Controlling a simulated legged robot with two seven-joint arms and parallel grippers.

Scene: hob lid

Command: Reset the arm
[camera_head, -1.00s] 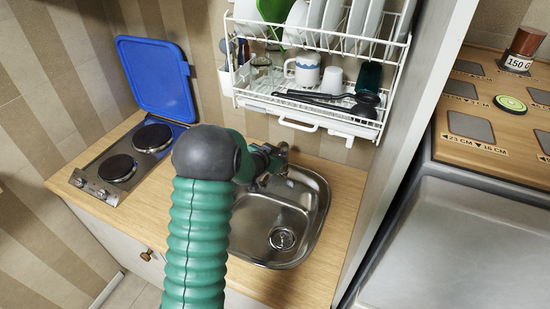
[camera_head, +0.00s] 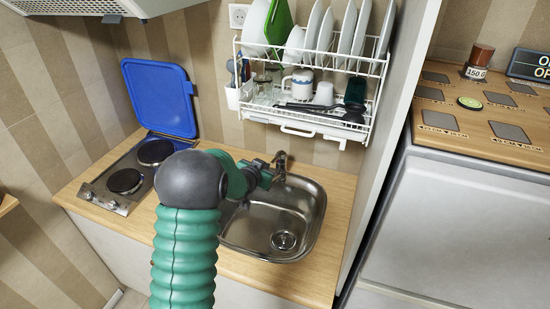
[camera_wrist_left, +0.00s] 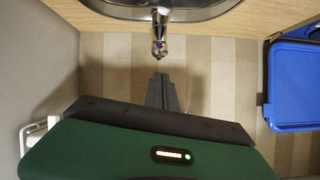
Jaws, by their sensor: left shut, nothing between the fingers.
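My left arm reaches over the counter in the head view, with its left gripper (camera_head: 266,174) close to the tap at the sink's back edge. Its fingers are small and partly hidden there. In the left wrist view the dark fingers (camera_wrist_left: 161,93) are together with nothing between them. The blue hob lid (camera_head: 159,98) stands open, upright against the wall behind the two-plate hob (camera_head: 133,172). The lid also shows at the right of the left wrist view (camera_wrist_left: 296,86). My right gripper is out of view.
The metal tap (camera_head: 281,165) and sink (camera_head: 290,205) are beside my left gripper. A white dish rack (camera_head: 300,129) with plates and cups hangs above. A wooden-topped white appliance (camera_head: 460,215) stands to the right. Wooden counter (camera_head: 300,288) is bare in front of the sink.

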